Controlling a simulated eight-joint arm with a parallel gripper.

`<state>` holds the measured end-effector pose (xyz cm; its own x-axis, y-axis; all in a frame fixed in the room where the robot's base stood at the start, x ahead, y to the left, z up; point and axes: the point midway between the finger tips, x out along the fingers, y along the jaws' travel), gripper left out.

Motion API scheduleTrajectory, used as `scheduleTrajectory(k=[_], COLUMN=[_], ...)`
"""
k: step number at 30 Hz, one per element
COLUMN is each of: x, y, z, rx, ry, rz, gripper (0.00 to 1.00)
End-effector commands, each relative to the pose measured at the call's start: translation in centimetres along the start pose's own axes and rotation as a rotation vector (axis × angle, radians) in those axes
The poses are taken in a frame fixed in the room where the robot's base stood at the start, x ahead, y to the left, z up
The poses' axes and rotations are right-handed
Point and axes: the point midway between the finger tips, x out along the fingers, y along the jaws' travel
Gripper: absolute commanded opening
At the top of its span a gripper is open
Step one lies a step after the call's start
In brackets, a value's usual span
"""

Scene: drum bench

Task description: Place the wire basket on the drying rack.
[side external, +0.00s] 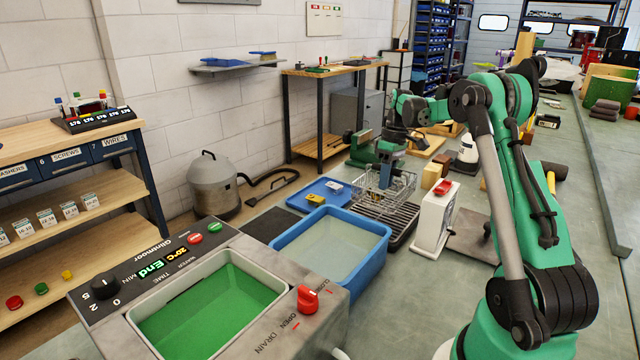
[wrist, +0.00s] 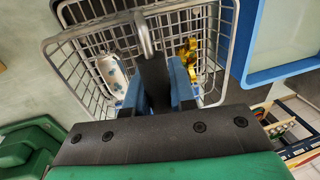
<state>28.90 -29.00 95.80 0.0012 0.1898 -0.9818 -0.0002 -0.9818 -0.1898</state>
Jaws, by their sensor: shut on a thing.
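The wire basket (side external: 403,186) is an open grey mesh box in the side view, at the back end of the dark ribbed drying rack (side external: 394,217). I cannot tell whether it touches the rack or hangs just above it. My gripper (side external: 385,178) is over the basket. In the wrist view the basket (wrist: 82,72) spreads below my gripper (wrist: 158,85), whose blue-padded fingers are shut on its grey handle (wrist: 144,34). A brass-yellow part (wrist: 188,52) and a white piece with blue spots (wrist: 112,72) lie inside. The rack is not clear in the wrist view.
A blue water tub (side external: 372,262) stands in front of the rack, and its rim (wrist: 245,50) is right of the basket in the wrist view. A white box with a red top (side external: 434,222) stands right of the rack. A blue tray (side external: 318,193) lies left.

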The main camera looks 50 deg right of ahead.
Motion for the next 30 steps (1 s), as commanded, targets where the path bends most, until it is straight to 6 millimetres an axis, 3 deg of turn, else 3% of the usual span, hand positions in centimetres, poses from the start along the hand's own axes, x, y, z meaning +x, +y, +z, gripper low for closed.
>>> scheduleTrajectory(k=[9,20,21,24,30], x=[3.8,4.2,4.2,4.2,4.2], y=[0.7,0.7,0.7,0.7,0.7], z=[0.0,0.0,0.0,0.0,0.0], rx=[0.000,0.000,0.001,0.001,0.001], ry=[0.000,0.000,0.000,0.000,0.000], rz=[0.000,0.000,0.000,0.000,0.000], gripper=[0.00,0.00,0.26,0.51,0.51])
